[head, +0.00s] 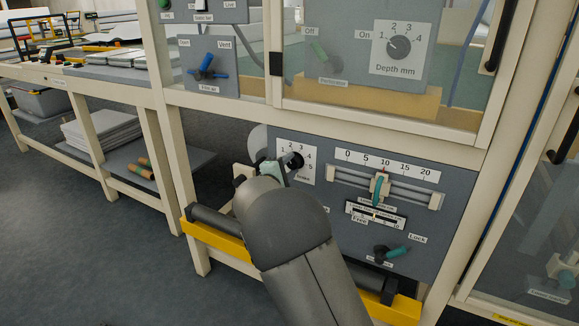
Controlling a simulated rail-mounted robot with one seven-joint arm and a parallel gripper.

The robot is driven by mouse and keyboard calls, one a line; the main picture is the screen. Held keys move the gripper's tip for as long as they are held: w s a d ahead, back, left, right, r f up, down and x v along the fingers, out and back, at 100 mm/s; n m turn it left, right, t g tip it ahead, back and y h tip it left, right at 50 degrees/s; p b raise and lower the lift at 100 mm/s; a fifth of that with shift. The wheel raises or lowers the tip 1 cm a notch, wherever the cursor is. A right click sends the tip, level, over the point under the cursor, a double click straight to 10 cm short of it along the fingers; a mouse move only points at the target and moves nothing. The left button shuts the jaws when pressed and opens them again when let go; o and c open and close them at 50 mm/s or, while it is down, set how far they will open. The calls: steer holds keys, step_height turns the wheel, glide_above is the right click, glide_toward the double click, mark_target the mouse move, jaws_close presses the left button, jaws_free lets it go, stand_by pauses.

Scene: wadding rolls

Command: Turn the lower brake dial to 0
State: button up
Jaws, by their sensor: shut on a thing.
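The lower brake dial (297,159) is a dark knob on a white scale plate on the grey lower panel (330,222). Numbers from about 1 to 5 show around its upper edge. My gripper (284,168) is at the dial, with its fingers shut on the knob from the left and front. My gripper and wrist hide the dial's left and lower left, so the 0 mark and the pointer's exact reading cannot be told.
To the right are a 0–20 slider (379,187) with a teal handle, a small gauge (375,215) and a teal-handled Lock lever (393,252). A yellow bar (222,240) crosses below. Above, a glazed door covers the Depth mm dial (399,46).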

steer(key=n+p, duration=0.1)
steer(key=n, duration=0.3)
steer(key=shift+r+p, duration=0.1)
steer(key=shift+p, duration=0.25)
steer(key=n+p, duration=0.2)
steer(key=n, duration=0.1)
steer(key=shift+n, duration=0.4)
steer(key=n+p, duration=0.4)
steer(key=shift+n+p, duration=1.1)
steer(key=shift+n, duration=0.4)
steer(key=shift+f, duration=0.2)
steer(key=o, duration=1)
steer(key=shift+s+r, duration=0.1)
steer(key=p+v, duration=0.1)
steer(key=v, duration=1.6)
steer(key=shift+s, duration=0.2)
